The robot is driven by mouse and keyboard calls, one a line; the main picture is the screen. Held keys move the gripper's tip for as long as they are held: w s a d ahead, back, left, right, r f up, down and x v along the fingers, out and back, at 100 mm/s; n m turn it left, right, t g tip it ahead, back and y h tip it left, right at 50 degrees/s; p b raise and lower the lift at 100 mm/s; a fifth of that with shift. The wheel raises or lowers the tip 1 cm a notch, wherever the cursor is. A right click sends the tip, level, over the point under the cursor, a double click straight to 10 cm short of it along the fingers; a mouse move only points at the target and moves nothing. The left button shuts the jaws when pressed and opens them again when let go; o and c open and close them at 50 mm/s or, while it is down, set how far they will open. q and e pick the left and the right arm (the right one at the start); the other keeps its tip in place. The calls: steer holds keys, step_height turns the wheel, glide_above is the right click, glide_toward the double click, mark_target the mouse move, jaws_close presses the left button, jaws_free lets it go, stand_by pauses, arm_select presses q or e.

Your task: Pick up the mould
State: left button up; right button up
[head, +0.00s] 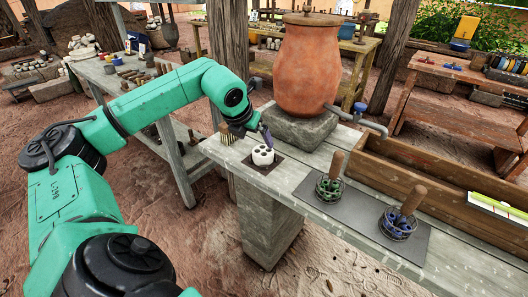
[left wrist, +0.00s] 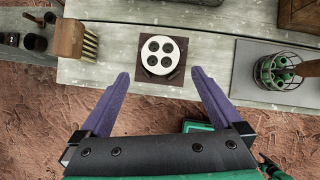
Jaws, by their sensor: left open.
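A white round piece with several dark holes in its top, which looks like the mould (head: 262,156), stands upright on a small dark square mat (head: 275,168) near the left end of the plank table. In the left wrist view the mould (left wrist: 160,56) is beyond the fingertips, roughly centred between them. My left gripper (head: 266,137) has purple fingers and hangs close to the mould in the head view. In the left wrist view the left gripper (left wrist: 160,75) is open and empty, its fingers apart. My right gripper is not in view.
A brush (left wrist: 82,42) stands left of the mould. A large clay urn (head: 308,70) with a tap sits on a stone block behind it. To the right, wire baskets of green (head: 329,187) and blue (head: 397,222) items stand on a grey mat (head: 352,208), before a wooden trough (head: 440,185).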

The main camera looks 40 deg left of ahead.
mark_target(262, 151)
arm_select(q)
steer(key=x, duration=0.4)
steer(key=shift+w+r, duration=0.1)
steer(key=shift+w, duration=0.1)
steer(key=shift+p+x, duration=0.7)
steer(key=shift+x, duration=1.8)
steer(key=shift+s, duration=0.1)
steer(key=c, duration=1.6)
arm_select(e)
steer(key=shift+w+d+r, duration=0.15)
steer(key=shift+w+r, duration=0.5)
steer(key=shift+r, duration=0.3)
